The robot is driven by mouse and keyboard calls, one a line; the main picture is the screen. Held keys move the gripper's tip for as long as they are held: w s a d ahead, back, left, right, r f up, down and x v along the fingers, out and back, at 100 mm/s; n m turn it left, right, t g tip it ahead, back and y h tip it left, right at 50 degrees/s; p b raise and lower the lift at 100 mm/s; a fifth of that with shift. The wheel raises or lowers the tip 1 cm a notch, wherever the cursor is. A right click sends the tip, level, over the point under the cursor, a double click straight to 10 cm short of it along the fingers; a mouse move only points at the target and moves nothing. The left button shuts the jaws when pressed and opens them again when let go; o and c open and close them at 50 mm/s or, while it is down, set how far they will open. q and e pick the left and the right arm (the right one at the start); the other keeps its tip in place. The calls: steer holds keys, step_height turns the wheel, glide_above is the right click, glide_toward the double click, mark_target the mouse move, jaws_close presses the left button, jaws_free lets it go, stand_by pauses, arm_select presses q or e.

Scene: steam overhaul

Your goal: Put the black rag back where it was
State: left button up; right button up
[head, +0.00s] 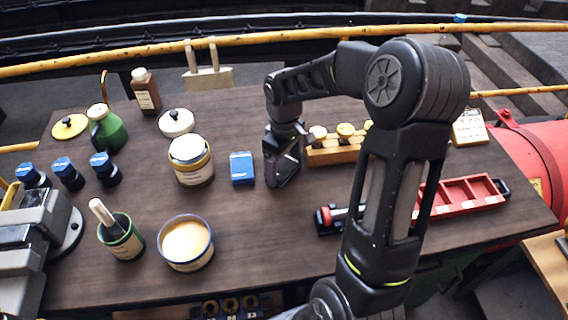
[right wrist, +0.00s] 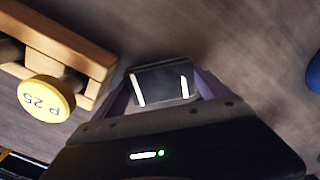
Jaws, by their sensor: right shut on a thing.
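My right gripper (head: 281,176) is low over the middle of the dark wooden bench, between a blue box and a wooden block. In the right wrist view the right gripper (right wrist: 163,88) is shut on a dark, flat piece, the black rag (right wrist: 160,74), which shows between the two fingers. In the head view the rag is dark against the fingers and hard to tell apart. I cannot tell whether it touches the bench. My left gripper is not in view.
The blue box (head: 242,168) stands just left of the gripper. The wooden block (head: 335,156) with yellow-topped pieces is close on its right. A cream tin (head: 191,169), an open tin (head: 186,262) and a red tray (head: 470,196) stand farther off. Bare bench (head: 265,225) lies in front.

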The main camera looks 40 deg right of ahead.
mark_target(284, 166)
steer(key=o, duration=1)
steer(key=shift+f, duration=0.1)
steer(key=shift+o, duration=0.2)
step_height(284, 166, up, 12)
steer(key=shift+r+b, duration=0.2)
steer(key=shift+b, duration=0.2)
